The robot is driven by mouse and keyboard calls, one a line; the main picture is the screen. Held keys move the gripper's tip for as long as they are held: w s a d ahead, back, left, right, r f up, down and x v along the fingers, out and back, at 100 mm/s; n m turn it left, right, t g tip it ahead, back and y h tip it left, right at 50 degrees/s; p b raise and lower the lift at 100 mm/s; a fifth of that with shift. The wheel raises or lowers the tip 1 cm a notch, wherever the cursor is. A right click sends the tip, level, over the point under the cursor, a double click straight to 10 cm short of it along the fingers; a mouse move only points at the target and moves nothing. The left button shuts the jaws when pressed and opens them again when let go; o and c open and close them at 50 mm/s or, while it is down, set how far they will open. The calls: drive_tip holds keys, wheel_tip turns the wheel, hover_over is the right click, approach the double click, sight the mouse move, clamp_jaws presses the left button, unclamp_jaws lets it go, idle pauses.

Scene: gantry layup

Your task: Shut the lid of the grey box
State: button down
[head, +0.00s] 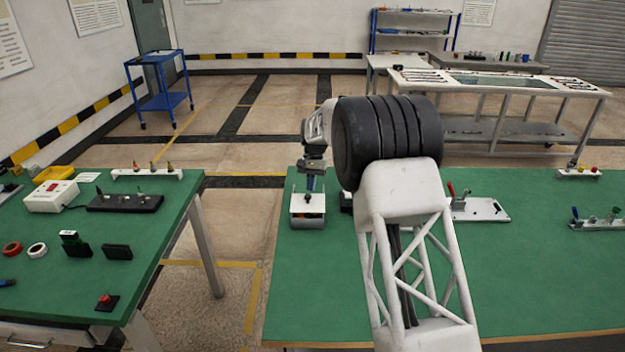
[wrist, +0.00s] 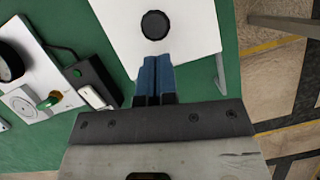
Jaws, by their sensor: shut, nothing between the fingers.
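The grey box (head: 307,218) stands at the back left of the right-hand green table in the head view. A pale flat panel with a round black knob (wrist: 155,25) fills the top middle of the wrist view; it looks like the box's lid (wrist: 118,22). How far the lid is open I cannot tell. My gripper (head: 310,186) is over the box, pointing down. In the wrist view my gripper (wrist: 157,60) has its two blue fingers shut together, empty, their tips overlapping the panel's edge. Contact cannot be told.
A white plate with fittings (wrist: 45,75) and a dark block with a green button (wrist: 90,78) lie left of the panel in the wrist view. The green table (head: 540,270) is clear at front right. A walkway separates it from the left table (head: 160,235).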

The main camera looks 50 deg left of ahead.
sight(310, 197)
drive_tip(key=shift+s+d, duration=0.3)
drive_tip(key=shift+s, duration=0.05)
idle(0.3)
drive_tip(key=shift+s+d+r, duration=0.1)
drive_tip(key=shift+s+d, duration=0.65)
drive_tip(key=shift+s, duration=0.05)
drive_tip(key=shift+s+d, duration=0.55)
drive_tip(key=shift+w, duration=0.1)
drive_tip(key=shift+w+a+f, duration=0.2)
drive_tip(key=shift+w+a, duration=0.3)
drive_tip(key=shift+w, duration=0.2)
drive_tip(key=shift+w+a+r, duration=0.1)
drive_tip(key=shift+w+a, duration=0.5)
drive_tip(key=shift+w, duration=0.3)
drive_tip(key=v, duration=1)
